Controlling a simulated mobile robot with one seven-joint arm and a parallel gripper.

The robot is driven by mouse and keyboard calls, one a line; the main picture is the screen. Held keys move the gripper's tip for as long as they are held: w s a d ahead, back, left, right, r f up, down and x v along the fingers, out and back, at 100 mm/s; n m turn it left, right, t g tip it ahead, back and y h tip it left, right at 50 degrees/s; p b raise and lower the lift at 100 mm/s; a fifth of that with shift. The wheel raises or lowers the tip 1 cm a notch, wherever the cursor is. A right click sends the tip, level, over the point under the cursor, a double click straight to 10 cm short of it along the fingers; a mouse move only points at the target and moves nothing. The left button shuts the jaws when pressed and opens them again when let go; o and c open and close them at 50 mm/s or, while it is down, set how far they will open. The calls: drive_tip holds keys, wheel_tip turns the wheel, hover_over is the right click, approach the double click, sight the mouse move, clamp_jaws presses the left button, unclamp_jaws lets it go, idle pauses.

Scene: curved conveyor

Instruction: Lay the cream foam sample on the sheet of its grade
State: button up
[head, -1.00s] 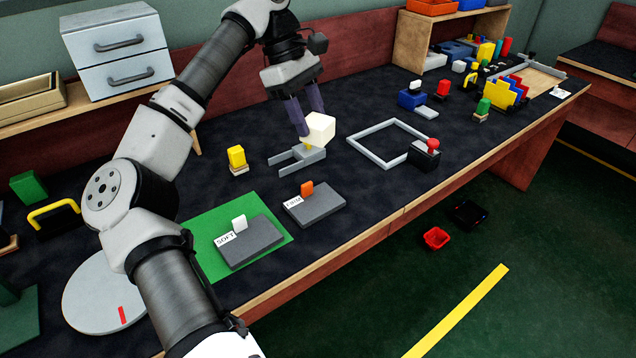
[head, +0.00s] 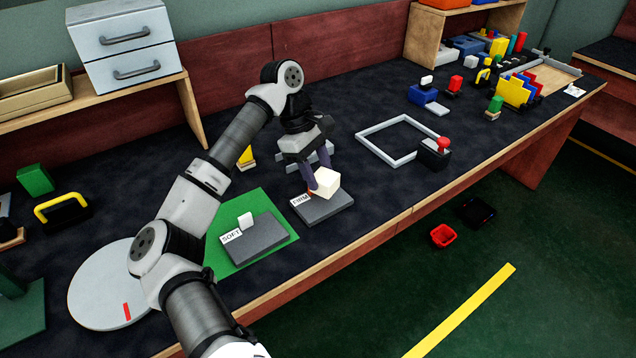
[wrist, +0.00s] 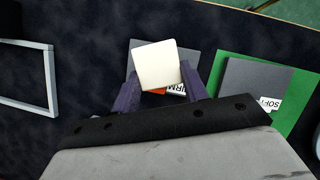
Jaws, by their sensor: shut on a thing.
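The cream foam sample (head: 325,181) is a pale block between the fingers of my gripper (head: 318,178). In the wrist view the cream sample (wrist: 157,64) sits between the two dark fingertips. It is over the grey sheet labelled FIRM (head: 324,209); I cannot tell whether it touches the sheet. In the wrist view the sample hides part of the FIRM sheet (wrist: 195,57) and of an orange piece (wrist: 157,91) on it.
A grey square frame (head: 375,148) and a red-knobbed black box (head: 434,155) are to the right. The table's front edge (head: 370,226) is close to the sheets.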

drive_tip(key=shift+f, duration=2.15)
drive_tip(key=shift+f, duration=0.1)
drive_tip(key=o, duration=1)
drive_tip(key=b+v, duration=0.1)
drive_tip(key=v, duration=1.1)
drive_tip(key=shift+d, duration=0.1)
